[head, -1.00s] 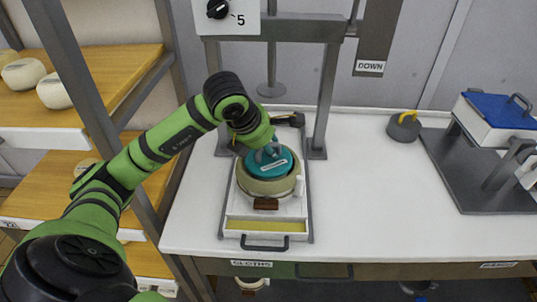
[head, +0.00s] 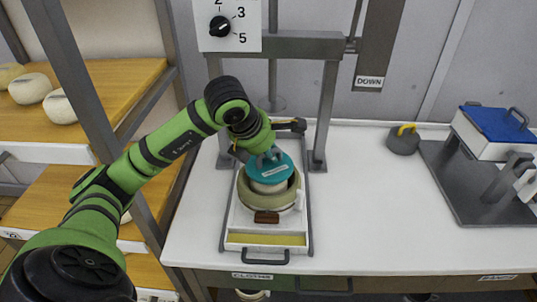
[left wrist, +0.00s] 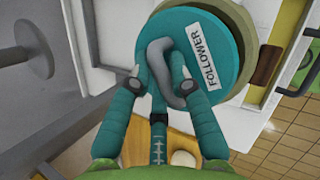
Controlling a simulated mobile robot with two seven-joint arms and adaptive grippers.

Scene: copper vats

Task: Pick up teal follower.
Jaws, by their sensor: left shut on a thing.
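The teal follower (head: 283,173) is a round disc with a grey loop handle and a white label. The label reads FOLLOWER in the left wrist view (left wrist: 226,35). My left gripper (head: 267,155) is shut on its handle from above; the two fingers (left wrist: 157,68) show on either side of the grey loop. The follower is raised above an olive-green round mould (head: 246,196), with a pale round part showing just below the disc. I cannot tell whether that part belongs to the follower. My right gripper is not in view.
The mould sits in a white tray (head: 235,240) under a grey press frame (head: 323,115). A grey weight with a yellow handle (head: 403,140) and a blue-lidded box (head: 494,120) stand at right. The middle right of the white table (head: 380,215) is clear. Wooden shelves stand at left.

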